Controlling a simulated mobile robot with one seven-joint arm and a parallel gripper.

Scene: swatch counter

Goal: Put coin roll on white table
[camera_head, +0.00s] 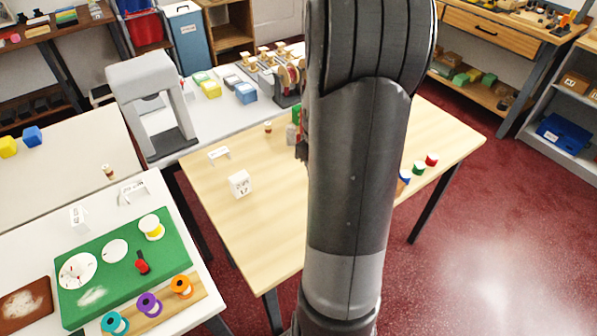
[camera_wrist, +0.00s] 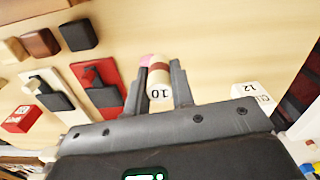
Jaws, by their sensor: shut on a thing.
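My gripper (camera_wrist: 158,84) is shut on a small upright-looking roll, seemingly the coin roll (camera_wrist: 158,76), in the wrist view. The roll has a white band marked 10, a brown band and a pinkish part. The light wooden surface shows behind it; I cannot tell how far above it the roll is. In the head view my arm hides the gripper and the held roll. A white table (camera_head: 35,228) stands at the front left, with another white-topped table (camera_head: 60,140) behind it.
The wooden table (camera_head: 215,185) bears a white number block (camera_head: 240,183), a small brown-and-white cylinder (camera_head: 268,127) and colored spools (camera_head: 418,167). A green mat (camera_head: 105,262) with discs covers much of the front white table. A grey arch-shaped stand (camera_head: 150,100) rises behind.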

